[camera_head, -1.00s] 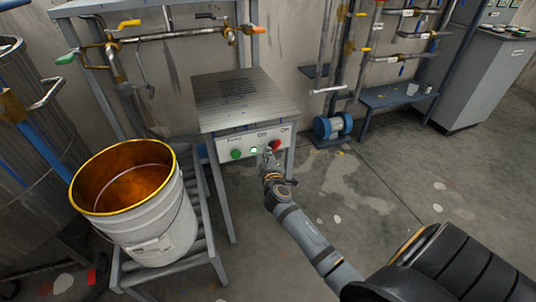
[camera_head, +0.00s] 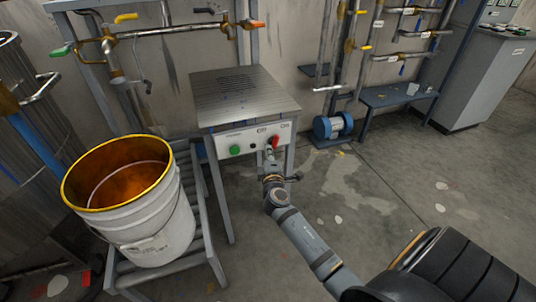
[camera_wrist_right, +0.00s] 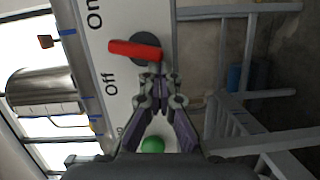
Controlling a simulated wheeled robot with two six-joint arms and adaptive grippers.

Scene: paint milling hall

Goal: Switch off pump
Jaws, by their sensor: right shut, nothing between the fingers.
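The pump control panel (camera_head: 255,140) is the white front of a metal-topped stand. It bears a green button (camera_head: 235,150), a dark round lamp (camera_head: 253,146) and a red rotary handle (camera_head: 275,142). In the right wrist view the red handle (camera_wrist_right: 135,49) sits on a grey round base, its long end pointing between the "On" and "Off" labels. The green button (camera_wrist_right: 152,145) shows below. My right gripper (camera_head: 270,153) is shut and empty, its tips (camera_wrist_right: 157,82) just beside the handle's base; I cannot tell if they touch. My left gripper is out of view.
A white bucket with a yellow rim (camera_head: 150,225) stands on a roller rack (camera_head: 200,190) left of the panel. Pipes with valves (camera_head: 150,35) run along the wall. A blue pump (camera_head: 333,126) sits on the floor behind. The floor right of the panel is clear.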

